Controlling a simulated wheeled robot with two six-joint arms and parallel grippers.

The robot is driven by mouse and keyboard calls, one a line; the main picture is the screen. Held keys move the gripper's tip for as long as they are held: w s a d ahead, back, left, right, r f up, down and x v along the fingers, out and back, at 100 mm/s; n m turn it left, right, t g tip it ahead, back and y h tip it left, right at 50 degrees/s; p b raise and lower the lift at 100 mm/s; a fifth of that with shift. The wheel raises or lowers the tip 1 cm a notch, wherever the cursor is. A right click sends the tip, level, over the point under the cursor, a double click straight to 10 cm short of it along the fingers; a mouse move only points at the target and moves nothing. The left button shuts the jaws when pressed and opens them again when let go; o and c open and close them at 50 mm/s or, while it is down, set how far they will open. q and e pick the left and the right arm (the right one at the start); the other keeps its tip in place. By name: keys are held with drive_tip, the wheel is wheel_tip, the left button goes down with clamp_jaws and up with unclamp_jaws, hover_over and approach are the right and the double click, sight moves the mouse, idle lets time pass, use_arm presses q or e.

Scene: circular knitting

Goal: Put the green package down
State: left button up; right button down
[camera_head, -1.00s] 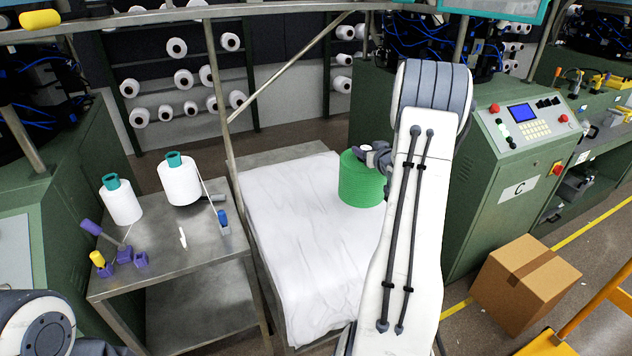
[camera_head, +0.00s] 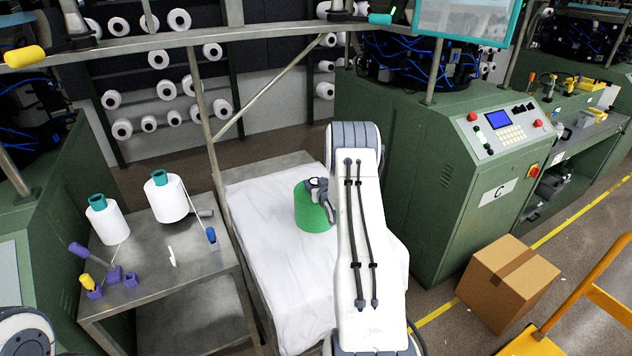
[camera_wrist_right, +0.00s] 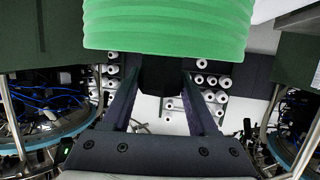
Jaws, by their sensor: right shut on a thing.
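The green package (camera_head: 313,208) is a ribbed green cylinder. In the head view it is at the cart covered with a white cloth (camera_head: 275,260), near the cloth's right side; I cannot tell whether it touches the cloth. My right gripper (camera_head: 322,192) is at the package's upper right side and shut on it. In the right wrist view the package (camera_wrist_right: 168,28) fills the top, with the two fingers (camera_wrist_right: 163,78) reaching to its lower edge. My left gripper is not in view; only a part of my left arm shows at the lower left.
A metal table (camera_head: 150,275) on the left holds two white yarn cones (camera_head: 168,196) and small purple holders. A green machine (camera_head: 440,180) marked C stands right of the cart. A cardboard box (camera_head: 507,280) and yellow trolley (camera_head: 580,310) are on the floor at right.

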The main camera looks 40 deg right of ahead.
drive_tip(key=shift+f, duration=0.15)
drive_tip(key=shift+f, duration=0.2)
drive_tip(key=shift+c, duration=0.8)
unclamp_jaws()
